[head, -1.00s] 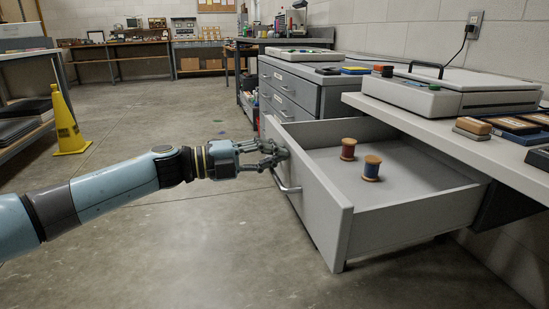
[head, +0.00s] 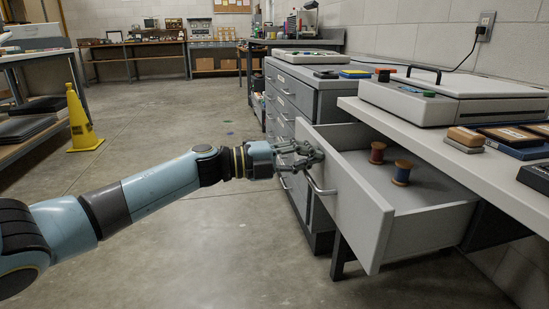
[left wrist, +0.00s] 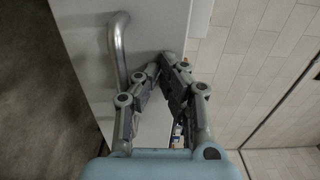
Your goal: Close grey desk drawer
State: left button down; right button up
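The grey desk drawer (head: 352,205) stands open under the pale desktop (head: 445,145), its front panel facing left with a curved metal bar handle (head: 320,186). Two thread spools, one reddish (head: 377,153) and one blue-grey with a wooden top (head: 401,173), stand upright inside it. My left gripper (head: 314,156) is at the drawer front, just above the handle. In the left wrist view its fingertips (left wrist: 163,66) are close together against the front near its edge, with nothing seen between them; the handle (left wrist: 119,50) is beside them, not held. My right gripper is not in view.
A grey drawer cabinet (head: 290,105) stands just behind the open drawer. A white case (head: 450,98) and small boxes (head: 512,140) lie on the desktop. The concrete floor between is clear.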

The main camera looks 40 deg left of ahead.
pick_arm(q)
jog(key=x, duration=0.7)
jog(key=shift+w+d+r, duration=0.1)
jog(key=shift+w+d, duration=0.05)
jog(key=shift+d, duration=0.05)
jog(key=x, duration=0.8)
jog(key=shift+w+d, duration=0.15)
jog(key=shift+w, duration=0.05)
jog(key=shift+w+d, duration=0.15)
jog(key=shift+w, duration=0.1)
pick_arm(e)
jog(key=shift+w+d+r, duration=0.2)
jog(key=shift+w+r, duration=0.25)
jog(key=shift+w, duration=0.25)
pick_arm(q)
jog(key=shift+r, duration=0.1)
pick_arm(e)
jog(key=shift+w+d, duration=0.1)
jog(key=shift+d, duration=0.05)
